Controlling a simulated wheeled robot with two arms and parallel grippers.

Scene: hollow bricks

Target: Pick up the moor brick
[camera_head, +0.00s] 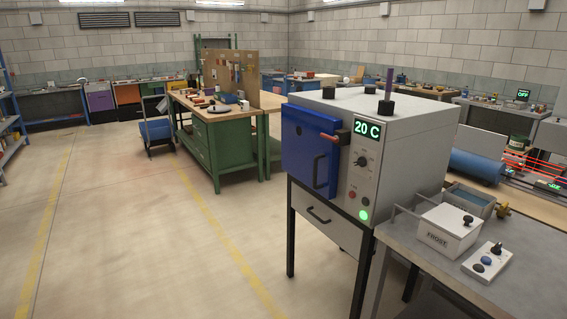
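I cannot make out a moor brick anywhere in the head view. Neither of my grippers shows in it. A grey cabinet (412,128) with a blue door (309,160) stands right of the middle, and its display reads "20 C". The door appears closed, so the inside is hidden. Small items lie on the green workbench (208,125) further back, too small to identify. A white box marked FROST (447,230) sits on a grey table (407,243) at the lower right.
A control box with knobs (487,262) lies beside the FROST box. A blue cylinder (477,166) and red beam lines (541,165) are behind at right. A blue cart (156,131) stands left of the workbench. The floor (120,235) at left and front is clear, with yellow lines.

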